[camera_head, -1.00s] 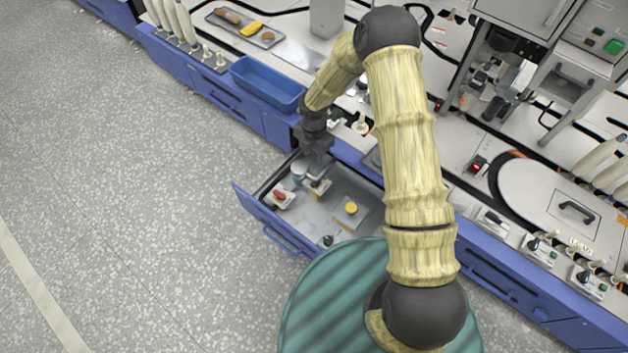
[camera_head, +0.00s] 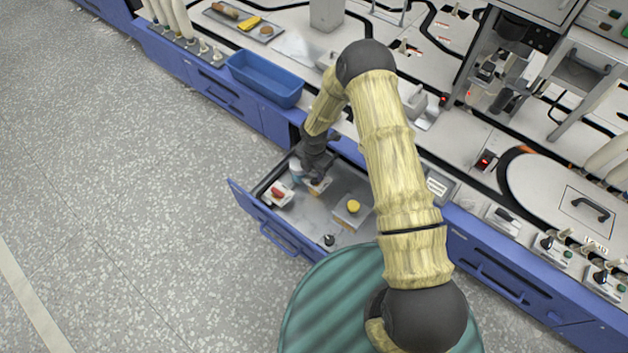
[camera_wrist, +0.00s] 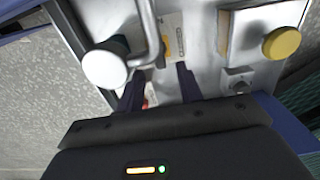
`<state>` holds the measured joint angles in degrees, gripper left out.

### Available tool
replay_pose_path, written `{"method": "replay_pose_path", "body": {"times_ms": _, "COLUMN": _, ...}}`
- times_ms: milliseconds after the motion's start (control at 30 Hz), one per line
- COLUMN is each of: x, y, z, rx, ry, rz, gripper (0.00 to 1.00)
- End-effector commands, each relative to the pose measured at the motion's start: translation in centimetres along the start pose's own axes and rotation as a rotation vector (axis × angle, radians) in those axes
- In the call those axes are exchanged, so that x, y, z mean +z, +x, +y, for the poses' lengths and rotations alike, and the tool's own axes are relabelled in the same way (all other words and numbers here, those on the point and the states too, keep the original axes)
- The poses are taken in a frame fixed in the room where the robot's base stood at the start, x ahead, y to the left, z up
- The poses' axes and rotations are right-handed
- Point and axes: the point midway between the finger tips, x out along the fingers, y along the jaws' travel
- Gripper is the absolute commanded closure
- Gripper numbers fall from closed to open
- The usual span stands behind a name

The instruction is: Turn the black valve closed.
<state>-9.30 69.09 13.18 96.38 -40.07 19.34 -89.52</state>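The black valve (camera_head: 329,240) is a small dark knob near the front edge of the open drawer (camera_head: 262,212). In the wrist view, a small grey block with a dark knob (camera_wrist: 239,82) sits below the yellow knob; it looks like the same valve. My gripper (camera_head: 314,175) is low over the back left part of the drawer, well apart from the black valve. In the wrist view my gripper (camera_wrist: 160,72) has its two dark fingers spread, with no object clearly held. Part of a red piece shows near the left finger.
A yellow knob (camera_head: 353,206) on a plate and a red-topped piece (camera_head: 278,193) share the drawer. A white round knob (camera_wrist: 105,65) and bent metal bar lie close to the fingers. A blue bin (camera_head: 264,80) stands on the counter behind. The drawer's middle floor is mostly clear.

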Motion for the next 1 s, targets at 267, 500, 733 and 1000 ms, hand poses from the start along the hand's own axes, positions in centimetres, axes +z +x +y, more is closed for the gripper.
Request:
{"method": "replay_pose_path", "body": {"times_ms": 267, "x": 0.0, "y": 3.8, "z": 0.0, "rx": 0.000, "ry": -0.001, "rz": 0.000, "gripper": 0.64}}
{"method": "replay_pose_path", "body": {"times_ms": 500, "x": 0.0, "y": 4.0, "z": 0.0, "rx": 0.001, "ry": 0.000, "rz": 0.000, "gripper": 0.64}}
{"method": "replay_pose_path", "body": {"times_ms": 733, "x": 0.0, "y": 3.9, "z": 0.0, "rx": 0.000, "ry": 0.000, "rz": 0.000, "gripper": 0.91}}
{"method": "replay_pose_path", "body": {"times_ms": 1000, "x": 0.0, "y": 3.9, "z": 0.0, "rx": 0.000, "ry": 0.004, "rz": 0.000, "gripper": 1.00}}
